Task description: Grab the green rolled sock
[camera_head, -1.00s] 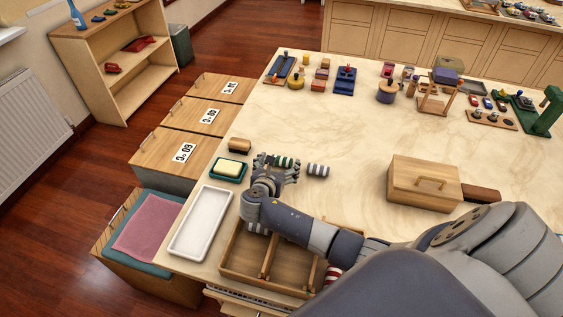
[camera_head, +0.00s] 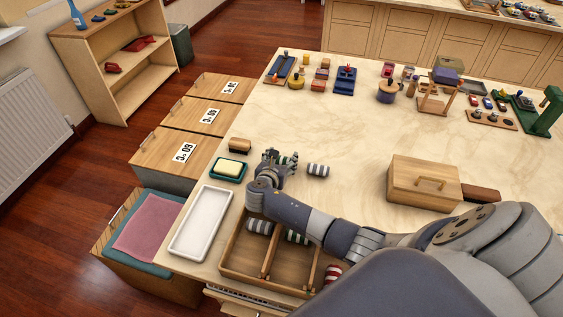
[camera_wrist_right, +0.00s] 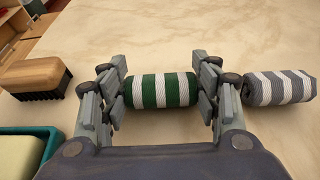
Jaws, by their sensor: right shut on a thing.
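The green-and-white striped rolled sock (camera_wrist_right: 160,90) lies between the fingers of my right gripper (camera_wrist_right: 160,92) in the right wrist view, with a finger against each end. In the head view the right gripper (camera_head: 277,162) is over the table beside the soap dish and hides most of this sock. The gripper is shut on the sock. A grey-and-white striped rolled sock (camera_head: 318,170) lies just right of the gripper; it also shows in the right wrist view (camera_wrist_right: 279,87). My left gripper is not in view.
A wooden divided box (camera_head: 236,268) at the table's front edge holds grey, green and red striped socks. A white tray (camera_head: 202,222), a soap dish (camera_head: 228,170) and a brush (camera_head: 240,145) are on the left. A lidded wooden box (camera_head: 424,180) stands right. The table middle is clear.

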